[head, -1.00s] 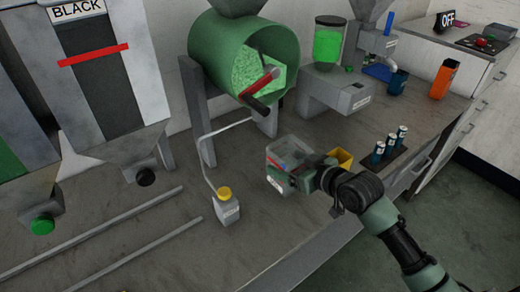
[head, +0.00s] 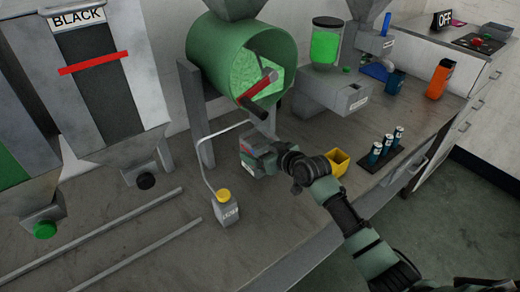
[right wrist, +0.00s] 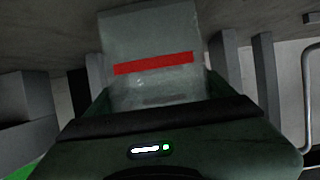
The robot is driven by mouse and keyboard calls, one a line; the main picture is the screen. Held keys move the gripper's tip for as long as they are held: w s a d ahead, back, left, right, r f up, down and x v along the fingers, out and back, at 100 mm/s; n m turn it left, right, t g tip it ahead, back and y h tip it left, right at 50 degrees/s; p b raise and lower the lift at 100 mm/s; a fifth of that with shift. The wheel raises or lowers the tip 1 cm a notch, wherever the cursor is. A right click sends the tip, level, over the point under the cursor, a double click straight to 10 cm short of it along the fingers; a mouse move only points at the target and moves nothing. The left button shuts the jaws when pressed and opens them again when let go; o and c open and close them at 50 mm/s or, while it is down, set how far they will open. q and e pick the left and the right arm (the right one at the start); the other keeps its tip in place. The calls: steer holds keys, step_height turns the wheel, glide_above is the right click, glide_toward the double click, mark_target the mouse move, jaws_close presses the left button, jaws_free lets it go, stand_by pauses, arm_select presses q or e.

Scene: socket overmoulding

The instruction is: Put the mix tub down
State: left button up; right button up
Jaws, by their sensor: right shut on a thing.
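The mix tub is a clear, boxy container with a red stripe. In the head view the tub (head: 250,152) is at the middle of the bench, in front of the green drum, partly hidden by my right gripper (head: 268,160). My right gripper is shut on it. In the right wrist view the tub (right wrist: 152,85) fills the upper middle, with its red band facing the camera, beyond the dark gripper body. Whether its base touches the bench I cannot tell. My left gripper is not in view.
The green drum (head: 222,55) stands on grey legs behind the tub. A yellow bin (head: 338,160) and a rack of blue vials (head: 386,150) are to the right. Bare bench (head: 270,230) lies in front.

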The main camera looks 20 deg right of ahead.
steer(key=shift+f, duration=0.1)
steer(key=o, duration=1.3)
steer(key=shift+s+r, duration=0.15)
steer(key=shift+r, duration=0.1)
steer(key=v, duration=1.1)
steer(key=shift+s+d, duration=0.15)
steer(key=shift+s, duration=0.2)
steer(key=shift+r, duration=0.1)
